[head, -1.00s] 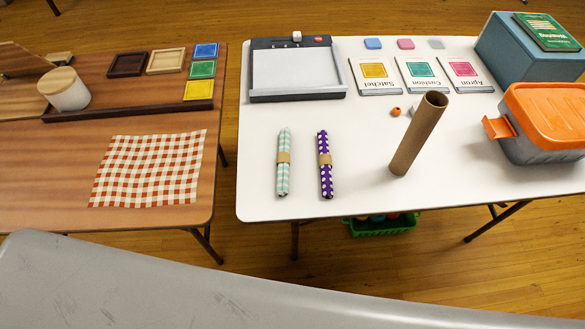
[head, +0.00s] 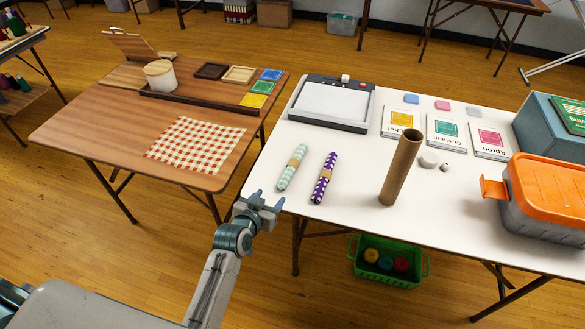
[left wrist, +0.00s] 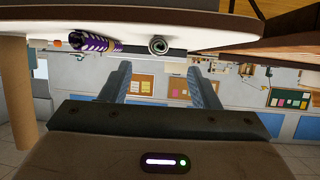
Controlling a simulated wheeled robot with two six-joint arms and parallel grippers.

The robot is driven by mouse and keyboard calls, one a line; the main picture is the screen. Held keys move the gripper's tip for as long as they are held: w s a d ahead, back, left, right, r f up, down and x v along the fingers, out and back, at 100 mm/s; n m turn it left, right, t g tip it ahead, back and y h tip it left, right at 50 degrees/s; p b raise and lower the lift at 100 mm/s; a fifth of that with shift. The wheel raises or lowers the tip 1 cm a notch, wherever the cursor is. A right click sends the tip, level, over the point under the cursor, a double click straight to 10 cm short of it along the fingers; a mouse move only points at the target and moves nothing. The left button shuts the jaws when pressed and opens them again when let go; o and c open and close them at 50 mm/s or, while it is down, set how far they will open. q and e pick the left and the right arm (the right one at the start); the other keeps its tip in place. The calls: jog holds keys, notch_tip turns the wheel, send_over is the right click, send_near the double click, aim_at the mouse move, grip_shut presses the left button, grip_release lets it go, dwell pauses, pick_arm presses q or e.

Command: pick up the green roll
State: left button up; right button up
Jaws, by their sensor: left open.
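The green roll (head: 292,167) is pale green and white with a tan paper band. It lies near the front left of the white table, left of a purple dotted roll (head: 323,178). My left gripper (head: 267,200) is open and empty at the table's front left corner, apart from the roll and nearer to me. In the left wrist view the scene appears upside down; the green roll (left wrist: 158,46) shows end-on beyond and between my open fingers (left wrist: 159,80), and the purple roll (left wrist: 95,45) is to its left. My right gripper is not in view.
A brown cardboard tube (head: 401,168) stands upright right of the rolls. A paper trimmer (head: 332,103) lies behind them. An orange-lidded box (head: 548,188) is at the right. The wooden table (head: 90,125) stands left across a gap. A green basket (head: 388,262) sits underneath.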

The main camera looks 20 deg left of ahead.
aim_at(279, 187)
pick_arm(q)
jog(key=x, duration=0.3)
jog(key=shift+w+f, duration=0.15)
jog(key=shift+w, duration=0.15)
jog(key=shift+w+d+p, duration=0.15)
jog(key=shift+w+p, duration=0.2)
jog(key=shift+w, duration=0.15)
jog(key=shift+p+x, duration=0.55)
jog(key=shift+x, duration=1.75)
jog(key=shift+d, duration=0.1)
jog(key=c, duration=1.1)
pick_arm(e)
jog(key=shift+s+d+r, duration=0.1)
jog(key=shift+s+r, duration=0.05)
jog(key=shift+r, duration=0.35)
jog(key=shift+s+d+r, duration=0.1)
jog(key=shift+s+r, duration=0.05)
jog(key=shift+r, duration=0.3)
